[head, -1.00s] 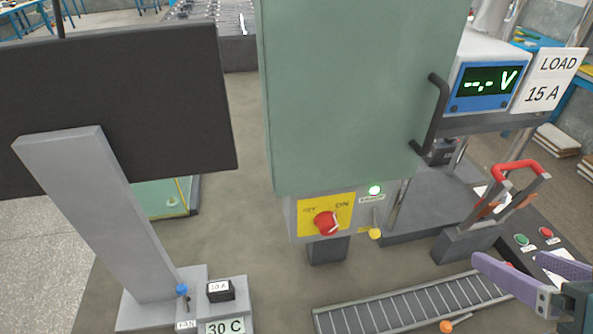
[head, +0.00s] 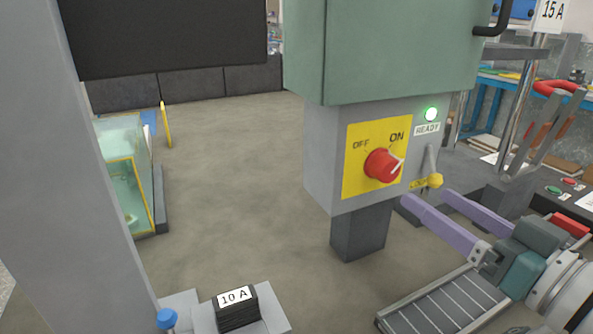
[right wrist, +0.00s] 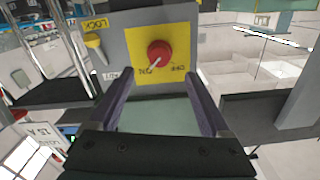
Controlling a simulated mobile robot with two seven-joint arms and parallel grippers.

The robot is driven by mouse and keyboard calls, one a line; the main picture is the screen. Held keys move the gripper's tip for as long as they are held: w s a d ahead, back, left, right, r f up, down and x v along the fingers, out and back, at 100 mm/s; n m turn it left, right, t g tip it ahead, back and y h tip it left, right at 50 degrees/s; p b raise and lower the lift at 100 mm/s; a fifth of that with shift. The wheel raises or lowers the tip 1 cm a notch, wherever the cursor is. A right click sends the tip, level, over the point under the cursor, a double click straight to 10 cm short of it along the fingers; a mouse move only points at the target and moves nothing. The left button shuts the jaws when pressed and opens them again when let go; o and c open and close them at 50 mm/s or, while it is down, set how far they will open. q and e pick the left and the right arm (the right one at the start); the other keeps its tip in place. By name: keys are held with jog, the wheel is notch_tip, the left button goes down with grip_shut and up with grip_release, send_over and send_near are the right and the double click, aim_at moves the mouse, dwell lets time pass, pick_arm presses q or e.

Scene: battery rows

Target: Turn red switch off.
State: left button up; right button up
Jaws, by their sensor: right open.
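The red switch (head: 383,165) is a round knob on a yellow plate (head: 357,183) marked OFF and ON, on the grey box under a green cabinet. Its white pointer is turned towards ON. In the right wrist view, where the labels appear upside down, the red switch (right wrist: 159,54) lies ahead, between the lines of the two fingers. My right gripper (head: 426,199) is open and empty, its purple fingers below and to the right of the switch in the head view. It appears apart from the knob. My left gripper is not in view.
The green cabinet (head: 390,50) overhangs above. A roller track (head: 440,305) lies below my right gripper. Floor left of the box is clear.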

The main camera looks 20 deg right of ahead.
aim_at(392, 171)
jog(key=w, duration=0.5)
jog(key=w+b, duration=0.1)
jog(key=w, duration=0.2)
jog(key=shift+w+a+r, duration=0.1)
jog(key=shift+w+a, duration=0.2)
jog(key=shift+w, duration=0.05)
jog(key=shift+c, duration=0.3)
grip_shut()
